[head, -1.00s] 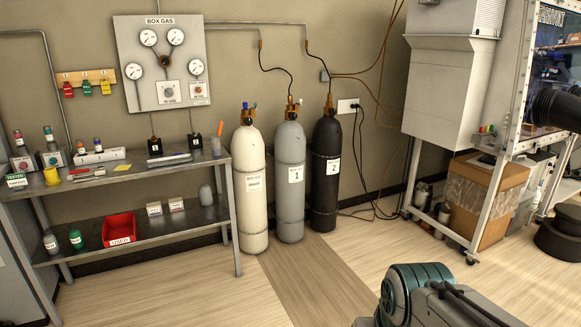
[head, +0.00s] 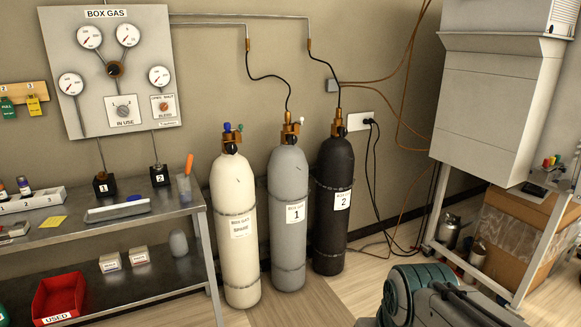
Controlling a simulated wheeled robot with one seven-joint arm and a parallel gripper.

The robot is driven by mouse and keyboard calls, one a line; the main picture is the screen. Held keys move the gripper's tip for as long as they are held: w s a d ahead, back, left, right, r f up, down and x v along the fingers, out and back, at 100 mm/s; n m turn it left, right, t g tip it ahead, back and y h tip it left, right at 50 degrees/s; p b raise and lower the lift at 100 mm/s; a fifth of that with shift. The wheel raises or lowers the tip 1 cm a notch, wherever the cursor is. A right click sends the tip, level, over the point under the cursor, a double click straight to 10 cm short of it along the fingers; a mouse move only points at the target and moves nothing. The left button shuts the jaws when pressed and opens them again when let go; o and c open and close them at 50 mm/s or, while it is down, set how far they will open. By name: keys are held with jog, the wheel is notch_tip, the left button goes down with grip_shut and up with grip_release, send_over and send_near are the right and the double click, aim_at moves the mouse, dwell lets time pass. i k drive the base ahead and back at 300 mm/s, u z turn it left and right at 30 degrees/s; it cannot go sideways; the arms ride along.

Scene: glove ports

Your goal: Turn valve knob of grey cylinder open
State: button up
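The grey cylinder (head: 289,245), labelled "BOX GAS 1", stands upright against the back wall between two other cylinders. Its brass valve (head: 291,131) is at the top, with a small light-coloured knob (head: 301,121) on it and a black hose rising from it. The knob is too small to tell its setting. A white cylinder (head: 238,270) labelled "SPARE" is on its left, with a blue knob on top. A black cylinder (head: 333,235) labelled "2" is on its right. Part of my arm shows at the lower right, apart from the cylinders; my gripper is out of view.
A metal shelf table (head: 190,215) with a red bin (head: 60,290) stands on the left. A gauge panel (head: 112,75) hangs above it. A wheeled frame with a cardboard box (head: 510,240) is on the right. The floor before the cylinders (head: 325,305) is clear.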

aim_at(292, 139)
jog(key=u, duration=0.1)
jog(key=i, duration=2.6)
jog(key=u, duration=0.15)
